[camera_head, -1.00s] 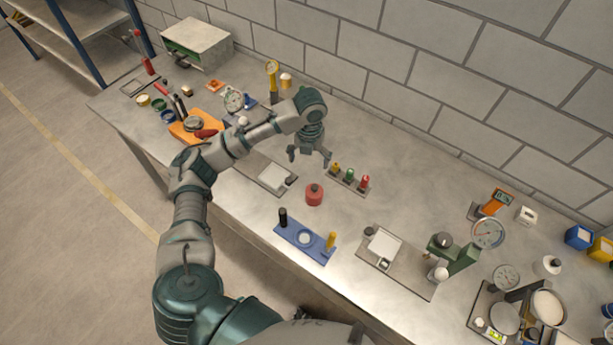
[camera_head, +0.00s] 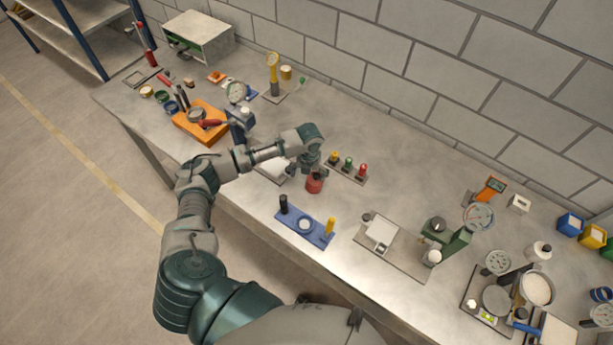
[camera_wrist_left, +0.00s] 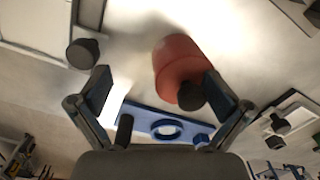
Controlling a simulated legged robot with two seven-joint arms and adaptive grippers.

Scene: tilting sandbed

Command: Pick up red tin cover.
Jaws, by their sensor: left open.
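The red tin (camera_head: 314,185) with a dark knob on top stands on the bench, just in front of a rack of coloured knobs. My left gripper (camera_head: 310,172) is at the tin, partly hiding it in the head view. In the left wrist view, the gripper (camera_wrist_left: 165,95) is open, with its fingers spread apart. The red tin (camera_wrist_left: 178,62) shows beyond the fingertips, off to the right, its dark knob close to the right finger. I cannot tell whether they touch. My right gripper is not in view.
A blue plate (camera_head: 304,228) with a ring and two posts lies in front of the tin. A rack with yellow, green and red knobs (camera_head: 347,168) stands close behind. A grey plate with a white pad (camera_head: 381,232) is to the right.

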